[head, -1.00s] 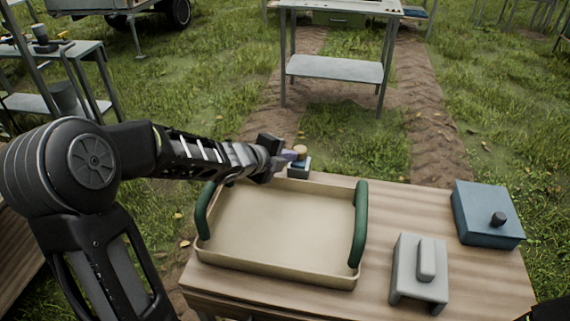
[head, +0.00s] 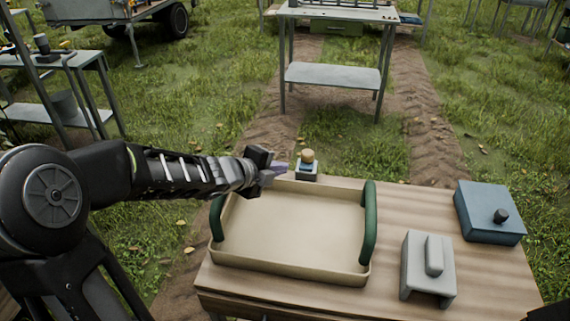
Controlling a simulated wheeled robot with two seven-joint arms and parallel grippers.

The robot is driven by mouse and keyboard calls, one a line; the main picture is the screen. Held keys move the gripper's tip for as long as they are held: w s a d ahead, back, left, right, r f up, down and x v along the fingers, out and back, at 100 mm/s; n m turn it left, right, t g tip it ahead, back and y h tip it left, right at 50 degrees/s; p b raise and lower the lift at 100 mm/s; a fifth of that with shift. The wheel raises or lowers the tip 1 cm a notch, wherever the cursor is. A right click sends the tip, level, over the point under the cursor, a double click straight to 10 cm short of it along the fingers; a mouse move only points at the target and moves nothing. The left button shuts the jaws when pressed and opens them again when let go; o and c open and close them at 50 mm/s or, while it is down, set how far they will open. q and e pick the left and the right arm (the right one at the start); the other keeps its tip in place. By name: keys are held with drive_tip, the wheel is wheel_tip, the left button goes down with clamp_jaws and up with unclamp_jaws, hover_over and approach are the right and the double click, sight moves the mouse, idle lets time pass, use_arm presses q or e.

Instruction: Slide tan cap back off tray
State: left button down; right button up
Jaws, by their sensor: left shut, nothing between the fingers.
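The tan tray (head: 290,228) with two green handles lies on the table and looks empty. My left gripper (head: 279,168) is shut and empty, just left of the holder, above the tray's far left part. It appears apart from the cap. My right gripper is not in view; a dark bit shows at the lower right corner.
A grey block with a raised grip (head: 428,268) and a blue box with a black knob (head: 488,212) stand right of the tray on the wooden table (head: 398,205). A metal table (head: 335,75) stands on the grass behind.

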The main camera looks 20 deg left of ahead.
use_arm(q)
drive_tip(key=p+v, duration=0.1)
drive_tip(key=v, duration=0.4)
drive_tip(key=shift+s+a+r, duration=0.1)
drive_tip(key=shift+s+a, duration=0.1)
drive_tip(key=shift+s, duration=0.05)
